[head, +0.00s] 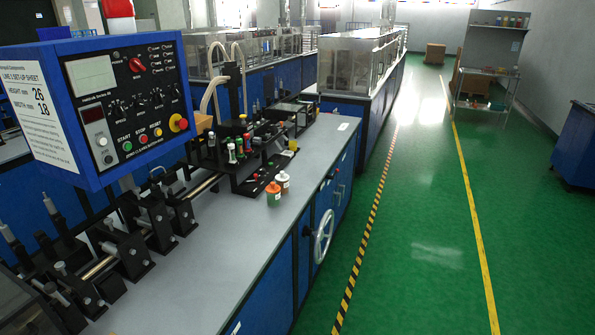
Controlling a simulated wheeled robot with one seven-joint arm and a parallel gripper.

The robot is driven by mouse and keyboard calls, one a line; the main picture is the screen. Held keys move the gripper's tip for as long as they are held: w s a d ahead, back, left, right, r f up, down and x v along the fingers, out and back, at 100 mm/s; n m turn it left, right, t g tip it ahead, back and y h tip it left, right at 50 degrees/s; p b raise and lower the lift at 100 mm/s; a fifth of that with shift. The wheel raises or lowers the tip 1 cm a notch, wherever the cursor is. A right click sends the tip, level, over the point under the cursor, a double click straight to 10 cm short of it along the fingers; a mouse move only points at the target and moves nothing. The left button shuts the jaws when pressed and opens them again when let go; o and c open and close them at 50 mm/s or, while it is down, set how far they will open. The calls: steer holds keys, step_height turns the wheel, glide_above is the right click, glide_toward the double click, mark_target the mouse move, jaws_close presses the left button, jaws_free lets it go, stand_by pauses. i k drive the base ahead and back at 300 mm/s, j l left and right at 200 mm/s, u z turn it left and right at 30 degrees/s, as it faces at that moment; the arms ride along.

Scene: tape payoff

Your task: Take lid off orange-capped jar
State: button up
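Two small jars stand close together near the right edge of the grey benchtop, in front of the black fixture. The nearer jar (273,196) shows orange on it. The other jar (283,183) stands just behind it to the right and shows white and orange. Both look upright. They are too small to tell for certain which has the orange cap or how the lids sit. My gripper is not in view.
The blue control panel (110,105) overhangs the bench at left. Black roller brackets (125,245) line the bench's left side. The grey benchtop (225,245) is bare in front of the jars. A handwheel (323,238) juts from the bench side. Green floor (420,260) lies open at right.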

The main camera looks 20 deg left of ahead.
mark_target(271, 188)
steer(key=i+l+u, duration=0.1)
steer(key=i+u, duration=0.25)
steer(key=i, duration=0.2)
steer(key=i+l+u, duration=0.35)
steer(key=i, duration=0.15)
steer(key=i+l+u, duration=0.35)
steer(key=i, duration=0.15)
steer(key=i+l+u, duration=0.1)
steer(key=u, duration=0.35)
steer(key=i+l+u, duration=0.2)
steer(key=u, duration=0.25)
steer(key=i+l+u, duration=0.2)
steer(key=u, duration=0.25)
steer(key=l+u, duration=0.4)
steer(key=i+l+u, duration=0.1)
steer(key=l+u, duration=0.15)
steer(key=u, duration=0.2)
steer(key=l+u, duration=0.3)
steer(key=u, duration=0.15)
steer(key=l+u, duration=0.3)
steer(key=u, duration=0.15)
steer(key=l+u, duration=0.95)
steer(key=u, duration=0.15)
